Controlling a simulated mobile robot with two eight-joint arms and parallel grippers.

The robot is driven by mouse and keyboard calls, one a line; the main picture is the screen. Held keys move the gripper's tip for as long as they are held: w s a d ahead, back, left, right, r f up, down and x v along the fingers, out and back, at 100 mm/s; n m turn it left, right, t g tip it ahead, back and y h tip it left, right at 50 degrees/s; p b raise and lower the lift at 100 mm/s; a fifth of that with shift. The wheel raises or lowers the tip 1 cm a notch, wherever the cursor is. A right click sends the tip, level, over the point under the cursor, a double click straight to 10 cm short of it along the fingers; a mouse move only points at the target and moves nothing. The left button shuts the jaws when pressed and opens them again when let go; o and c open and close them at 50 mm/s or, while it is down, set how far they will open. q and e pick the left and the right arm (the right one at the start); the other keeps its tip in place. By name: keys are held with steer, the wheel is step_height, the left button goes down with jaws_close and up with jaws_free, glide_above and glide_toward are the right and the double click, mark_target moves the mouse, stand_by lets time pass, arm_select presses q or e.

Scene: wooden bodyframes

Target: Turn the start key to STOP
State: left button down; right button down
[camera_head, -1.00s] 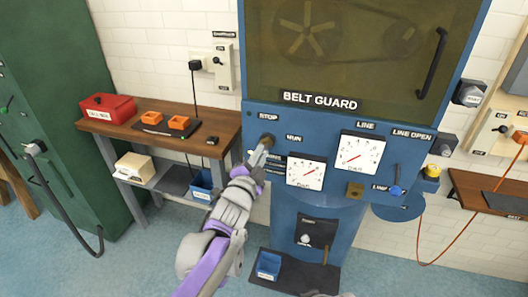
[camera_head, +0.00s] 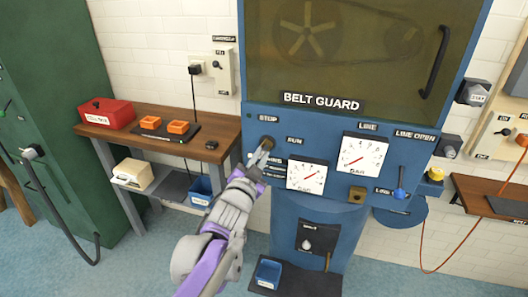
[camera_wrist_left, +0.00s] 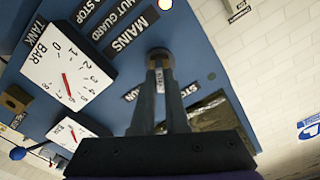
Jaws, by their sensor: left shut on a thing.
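The start key switch (camera_head: 267,143) is a dark round lock on the blue panel (camera_head: 345,123) below the belt guard, between the STOP label (camera_head: 268,118) and the RUN label (camera_head: 295,141). My left gripper (camera_head: 262,155) reaches it from below. In the left wrist view, the gripper (camera_wrist_left: 160,75) is shut on the start key (camera_wrist_left: 160,80), a narrow light piece between its fingertips, just in front of the round lock (camera_wrist_left: 158,54). The fingers partly hide the key, and I cannot tell its exact angle. My right gripper is not in view.
Two white gauges (camera_head: 362,157) sit right of the key, with a blue lever (camera_head: 400,183) further right. A wooden bench (camera_head: 205,150) holding a red box (camera_head: 105,113) stands left. A green cabinet (camera_head: 50,110) is at far left.

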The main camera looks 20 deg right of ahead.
arm_select(q)
steer(key=shift+f+n+b, duration=0.1)
steer(key=shift+n+b, duration=2.05)
steer(key=shift+n, duration=0.95)
steer(key=c, duration=0.8)
jaws_free()
steer(key=shift+c, duration=0.2)
